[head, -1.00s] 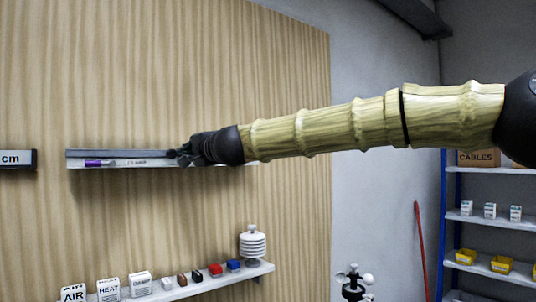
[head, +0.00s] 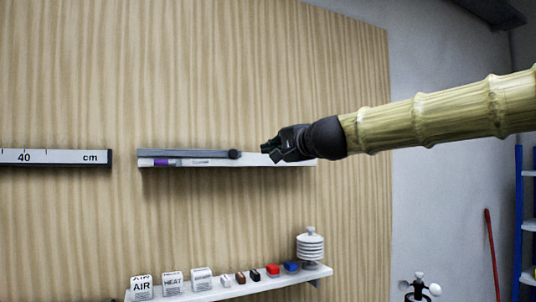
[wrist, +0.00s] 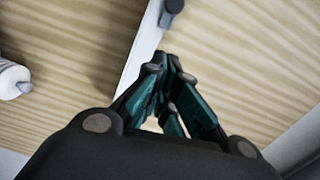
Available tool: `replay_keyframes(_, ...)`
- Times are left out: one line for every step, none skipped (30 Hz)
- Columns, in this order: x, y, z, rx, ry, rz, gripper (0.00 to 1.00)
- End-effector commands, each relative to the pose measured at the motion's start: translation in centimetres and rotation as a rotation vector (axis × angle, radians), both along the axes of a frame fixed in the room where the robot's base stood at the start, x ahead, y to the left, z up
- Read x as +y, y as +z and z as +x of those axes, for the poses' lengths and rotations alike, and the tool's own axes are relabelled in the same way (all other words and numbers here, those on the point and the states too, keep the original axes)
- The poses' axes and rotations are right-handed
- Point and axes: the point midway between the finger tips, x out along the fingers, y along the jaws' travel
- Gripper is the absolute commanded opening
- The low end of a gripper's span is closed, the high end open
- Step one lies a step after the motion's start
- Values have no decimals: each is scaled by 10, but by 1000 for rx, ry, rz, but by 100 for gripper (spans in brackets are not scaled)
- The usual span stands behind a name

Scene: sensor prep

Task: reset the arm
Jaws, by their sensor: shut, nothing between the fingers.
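My arm reaches in from the right of the head view. My gripper (head: 268,152) is shut and empty, in front of the right part of a narrow wall shelf (head: 225,170). In the wrist view my gripper (wrist: 168,62) has its fingertips together, with the white shelf edge (wrist: 143,42) beyond them. A grey bar with a dark round knob (head: 235,154) at its right end lies on the shelf, left of the gripper and apart from it. A purple-marked pen (head: 162,162) lies at the shelf's left front.
A lower shelf (head: 245,287) holds labelled blocks, several small coloured pieces and a white ribbed sensor shield (head: 310,248). A ruler (head: 55,157) is on the wooden wall at left. A red pole (head: 491,255) and a blue rack (head: 518,220) stand at right.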

Motion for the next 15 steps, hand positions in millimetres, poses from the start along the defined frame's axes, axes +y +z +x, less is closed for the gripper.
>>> replay_keyframes(-5, -1, -6, -2, -2, 0, 0)
replay_keyframes(-7, -1, -9, -2, -2, 0, 0)
replay_keyframes(-10, -1, -12, -1, -2, -1, 0)
replay_keyframes(-11, -1, -15, -1, -2, -1, 0)
replay_keyframes(-13, 0, -18, -2, -2, 0, 0)
replay_keyframes(-15, 1, -20, -2, -2, 0, 0)
replay_keyframes(-17, 1, -22, -1, -3, 1, 0)
replay_keyframes(-18, 1, -24, -1, -3, 1, 0)
replay_keyframes(-19, 1, -26, -1, -3, 1, 0)
replay_keyframes(-20, 1, -27, 0, -3, 0, 0)
replay_keyframes(-21, 1, -28, 0, -3, 0, 0)
replay_keyframes(-22, 1, -29, 0, -3, 0, 0)
replay_keyframes(-22, 1, -30, 0, -3, 1, 0)
replay_keyframes(-22, 1, -30, 0, -3, 1, 0)
replay_keyframes(-23, 1, -30, 0, -3, 1, 0)
